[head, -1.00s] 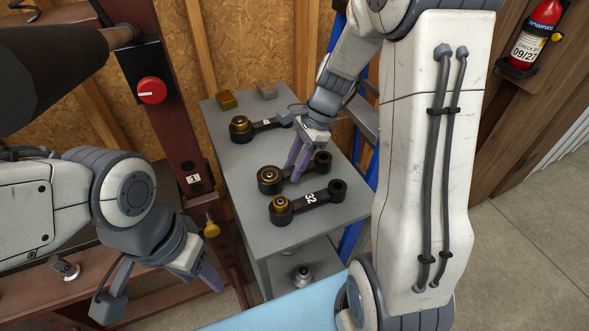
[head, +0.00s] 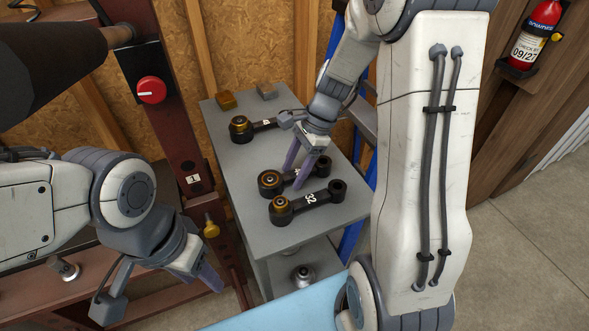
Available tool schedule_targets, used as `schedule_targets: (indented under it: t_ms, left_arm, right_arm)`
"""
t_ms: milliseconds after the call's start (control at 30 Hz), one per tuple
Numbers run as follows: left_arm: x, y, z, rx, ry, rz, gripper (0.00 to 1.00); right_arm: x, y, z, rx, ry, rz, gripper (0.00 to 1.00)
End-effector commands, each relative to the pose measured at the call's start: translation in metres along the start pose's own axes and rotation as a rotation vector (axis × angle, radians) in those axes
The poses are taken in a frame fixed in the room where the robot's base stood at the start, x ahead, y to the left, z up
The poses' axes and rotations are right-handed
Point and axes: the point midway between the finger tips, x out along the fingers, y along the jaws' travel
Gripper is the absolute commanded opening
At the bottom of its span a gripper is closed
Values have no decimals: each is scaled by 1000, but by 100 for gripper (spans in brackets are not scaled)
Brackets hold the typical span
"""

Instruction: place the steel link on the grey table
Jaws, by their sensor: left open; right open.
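Three dark links with brass-coloured bushings lie flat on the grey table (head: 225,160). One is at the back (head: 240,129), one is in the middle (head: 270,182), and one marked 32 is at the front (head: 312,199). I cannot tell which is the steel link. My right gripper (head: 293,179) is open and points down at the middle link, its fingers partly hiding that link's bar and label. I see nothing held in it; whether the fingers touch the link is unclear. My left gripper (head: 205,280) is open and empty, left of the table.
A red-brown frame with a red knob (head: 152,90) stands left of the table. A metal part (head: 302,275) rests on the lower shelf. The table's left side is clear.

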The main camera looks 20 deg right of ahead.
Motion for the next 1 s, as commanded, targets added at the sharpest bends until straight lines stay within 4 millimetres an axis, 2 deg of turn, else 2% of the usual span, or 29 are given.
schedule_targets:
  t_ms: [167, 400, 600, 867, 967, 1000]
  left_arm:
    - [-6, 0, 0, 0, 0, 0, 50]
    - [-13, 1, -1, 0, 0, 0, 50]
    - [-16, 1, -1, 0, 0, 0, 50]
    - [-16, 1, -1, 0, 0, 0, 50]
    - [-16, 1, -1, 0, 0, 0, 50]
    - [-16, 1, -1, 0, 0, 0, 50]
  right_arm:
    - [-27, -2, 1, -1, 1, -7, 62]
    - [-80, -2, 0, -1, 1, -6, 62]
    - [-110, -1, 0, 0, 0, -4, 62]
    - [-120, 0, 2, -13, 2, 1, 62]
    - [-113, 6, 21, -122, 21, 22, 62]
    - [-107, 11, 34, -206, 34, 35, 62]
